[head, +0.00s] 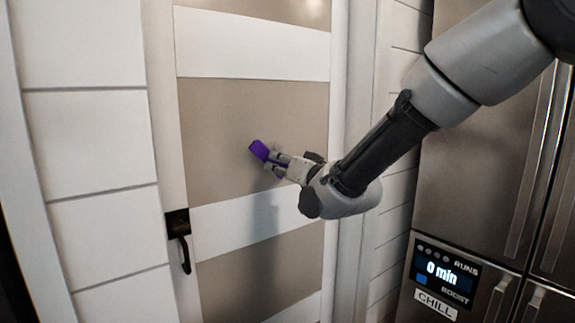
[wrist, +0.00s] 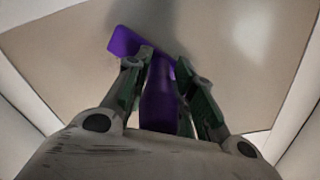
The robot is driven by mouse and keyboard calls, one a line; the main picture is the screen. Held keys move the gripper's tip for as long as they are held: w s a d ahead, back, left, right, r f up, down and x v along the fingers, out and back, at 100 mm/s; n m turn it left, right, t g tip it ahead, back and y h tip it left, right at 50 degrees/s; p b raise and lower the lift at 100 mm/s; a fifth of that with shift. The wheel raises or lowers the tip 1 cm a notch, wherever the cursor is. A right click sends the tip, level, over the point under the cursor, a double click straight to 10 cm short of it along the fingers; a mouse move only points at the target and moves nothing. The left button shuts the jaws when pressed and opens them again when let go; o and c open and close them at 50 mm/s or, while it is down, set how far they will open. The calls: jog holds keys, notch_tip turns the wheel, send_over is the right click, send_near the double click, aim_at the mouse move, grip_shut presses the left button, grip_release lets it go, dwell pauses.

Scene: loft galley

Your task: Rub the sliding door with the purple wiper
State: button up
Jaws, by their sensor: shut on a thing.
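The sliding door (head: 230,120) has beige panels and white cross bands, with a dark handle (head: 181,238) at its lower left. My gripper (head: 271,163) is in front of the door's middle beige panel. It is shut on the purple wiper (head: 259,150), whose head points away to the door. In the wrist view the purple wiper (wrist: 158,100) lies between my two fingers, its wide head at or very near the beige panel (wrist: 225,50). I cannot tell for sure whether it touches. My fingers hide part of the wiper.
A steel fridge (head: 470,180) with a lit display (head: 442,272) stands at the right, close to my arm. White plank wall (head: 90,140) lies left of the door. The space in front of the door's left part is clear.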

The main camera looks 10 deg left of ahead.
jog(key=s+a, duration=0.1)
jog(key=s+a+r, duration=0.1)
jog(key=s+a, duration=0.1)
jog(key=shift+s+a, duration=0.1)
jog(key=shift+s, duration=0.15)
jog(key=shift+w+d, duration=1.35)
jog(key=shift+w, duration=0.05)
jog(key=w+d, duration=0.6)
jog(key=w, duration=0.1)
jog(key=shift+w, duration=0.35)
jog(key=shift+d, duration=0.1)
jog(key=shift+v, duration=3)
